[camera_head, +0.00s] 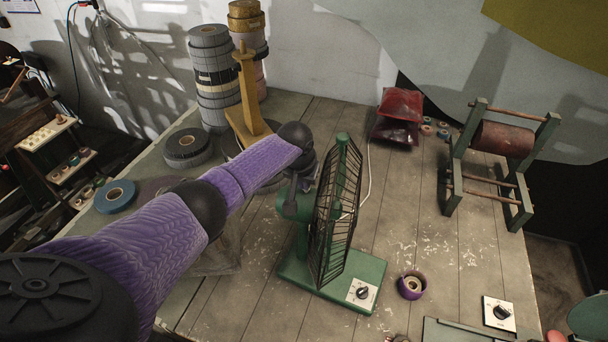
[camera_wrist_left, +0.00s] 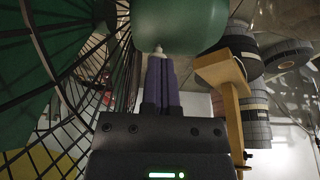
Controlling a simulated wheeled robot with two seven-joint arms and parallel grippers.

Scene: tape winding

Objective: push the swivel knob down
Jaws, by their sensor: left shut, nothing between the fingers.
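The green desk fan (camera_head: 335,220) stands on the wooden table with its wire cage facing right. Its green motor housing is behind the cage and also shows at the top of the left wrist view (camera_wrist_left: 180,25). The swivel knob (camera_wrist_left: 158,49) is a small pale peg on that housing. My left gripper (camera_wrist_left: 160,60) is shut and empty, its purple fingertips right at the knob; I cannot tell if they touch it. In the head view my left gripper (camera_head: 296,184) is by the housing, partly hidden by my wrist, and the knob is not visible there. My right gripper is not in view.
The fan's base carries a dial (camera_head: 362,292). A purple tape roll (camera_head: 411,285) lies right of it. A yellow stand (camera_head: 245,95) and tape stacks (camera_head: 212,75) are behind my left arm. A wooden winding frame (camera_head: 500,150) stands at right. The table's middle right is clear.

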